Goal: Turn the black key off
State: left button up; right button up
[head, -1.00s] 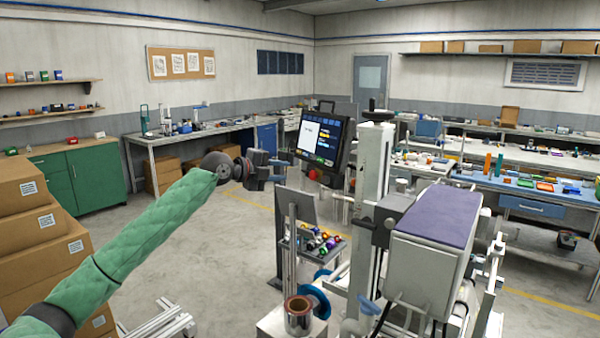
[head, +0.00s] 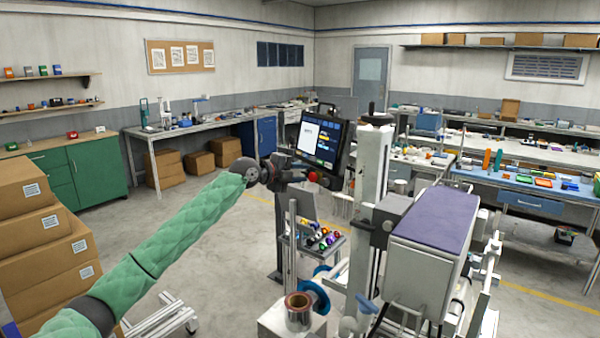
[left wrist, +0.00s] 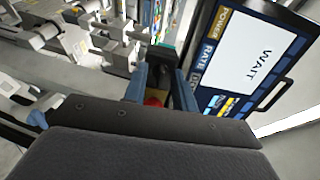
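The control panel's screen (head: 320,139) stands on a post at the centre of the head view, and in the left wrist view the screen (left wrist: 258,55) reads WAIT. My left gripper (head: 294,176) is at the panel's lower left edge. In the left wrist view my left gripper's two blue-grey fingers (left wrist: 160,82) are apart. A dark block (left wrist: 160,60), which may be the black key, shows between and beyond the fingertips; I cannot tell whether they touch it. A red part (left wrist: 153,102) on yellow shows between the fingers. The key is not distinguishable in the head view.
A machine with a purple-topped grey housing (head: 436,216) stands right of the panel. A rack of coloured parts (head: 318,241) and a copper-coloured reel (head: 298,308) are below it. Cardboard boxes (head: 40,235) are stacked at left.

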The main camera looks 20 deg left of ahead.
pick_arm(q)
grip_shut()
